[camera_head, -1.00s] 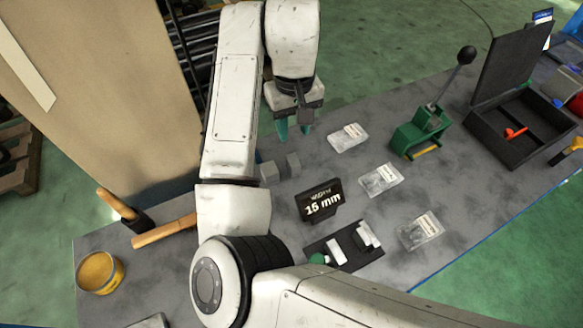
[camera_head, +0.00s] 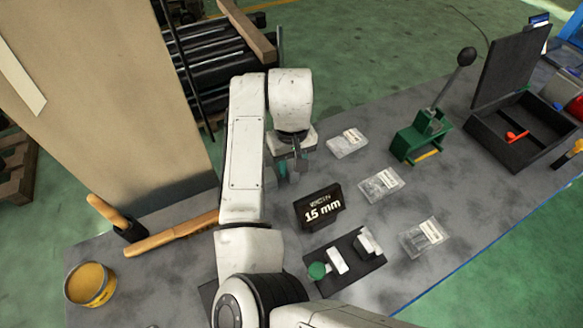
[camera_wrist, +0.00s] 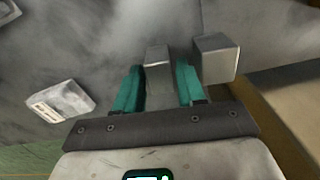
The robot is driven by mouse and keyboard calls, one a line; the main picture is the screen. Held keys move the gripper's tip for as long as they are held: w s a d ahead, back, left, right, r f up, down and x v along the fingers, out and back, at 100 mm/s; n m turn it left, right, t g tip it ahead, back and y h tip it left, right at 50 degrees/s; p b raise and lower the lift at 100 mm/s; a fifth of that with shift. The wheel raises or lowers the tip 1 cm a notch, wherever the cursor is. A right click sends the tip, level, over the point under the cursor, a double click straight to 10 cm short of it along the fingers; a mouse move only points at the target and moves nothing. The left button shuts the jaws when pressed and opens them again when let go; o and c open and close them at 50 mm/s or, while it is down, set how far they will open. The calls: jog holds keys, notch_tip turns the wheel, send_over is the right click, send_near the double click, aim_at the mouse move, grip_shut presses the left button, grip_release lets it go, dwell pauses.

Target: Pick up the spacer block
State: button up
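Two grey metal blocks stand close together on the bench in the wrist view; which one is the spacer block is not marked. One block (camera_wrist: 158,72) is between the teal fingers of my gripper (camera_wrist: 159,88). The fingers are apart, one on each side of it, and I cannot tell whether they touch it. The other block (camera_wrist: 216,58) is just outside the right finger. In the head view my gripper (camera_head: 292,166) is low over the bench, and my wrist and fingers hide most of the blocks. A black sign reading 15 mm (camera_head: 319,208) stands nearby.
Plastic bags (camera_head: 347,143) lie right of my gripper. A green lever press (camera_head: 421,137) and an open black case (camera_head: 520,130) stand further right. A black fixture plate (camera_head: 364,268) is in front. A wooden-handled tool (camera_head: 175,234) and a yellow tin (camera_head: 91,284) are left.

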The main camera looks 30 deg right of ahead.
jog(key=shift+f, duration=0.9)
grip_shut()
jog(key=shift+r, duration=0.15)
